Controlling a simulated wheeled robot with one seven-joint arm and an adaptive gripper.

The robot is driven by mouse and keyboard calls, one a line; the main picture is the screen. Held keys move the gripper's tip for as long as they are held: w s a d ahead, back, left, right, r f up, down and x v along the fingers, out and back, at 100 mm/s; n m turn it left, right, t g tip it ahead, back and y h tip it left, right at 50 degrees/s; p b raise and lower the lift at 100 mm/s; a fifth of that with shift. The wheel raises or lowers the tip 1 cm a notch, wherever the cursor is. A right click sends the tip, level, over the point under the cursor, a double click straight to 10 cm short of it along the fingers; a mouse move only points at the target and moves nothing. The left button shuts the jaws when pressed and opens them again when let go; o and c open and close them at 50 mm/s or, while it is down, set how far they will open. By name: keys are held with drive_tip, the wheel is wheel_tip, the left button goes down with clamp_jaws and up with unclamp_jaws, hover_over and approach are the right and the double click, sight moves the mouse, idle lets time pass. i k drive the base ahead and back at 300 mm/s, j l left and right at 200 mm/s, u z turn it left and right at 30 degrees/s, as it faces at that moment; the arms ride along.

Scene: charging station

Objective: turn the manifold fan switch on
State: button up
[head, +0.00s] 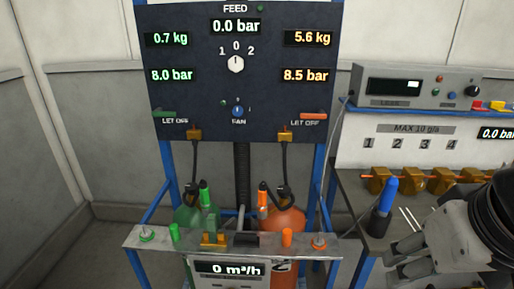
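The fan switch (238,112) is a small blue round knob above the label FAN, low in the middle of the dark panel (195,55). Its pale mark points about straight up. A small dark green lamp (223,103) sits at its upper left. My gripper (389,266) is at the lower right, in front of the bench, well right of and below the switch. Its two fingers point left and look apart with nothing between them. Part of the gripper is cut off by the frame edge.
A white feed knob (236,64) sits above the switch. The green let-off lever (164,114) and orange let-off lever (313,116) flank it. Below stand green (190,217) and orange (284,222) cylinders behind a metal shelf (135,238). A blue-handled tool (385,200) stands near my gripper.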

sight(238, 110)
drive_tip(key=i+j, duration=0.15)
drive_tip(key=j, duration=0.25)
drive_tip(key=i+j, duration=0.1)
drive_tip(key=j, duration=0.3)
drive_tip(key=i+j, duration=0.15)
drive_tip(key=j, duration=0.2)
drive_tip(key=i+j, duration=0.1)
drive_tip(key=j, duration=0.3)
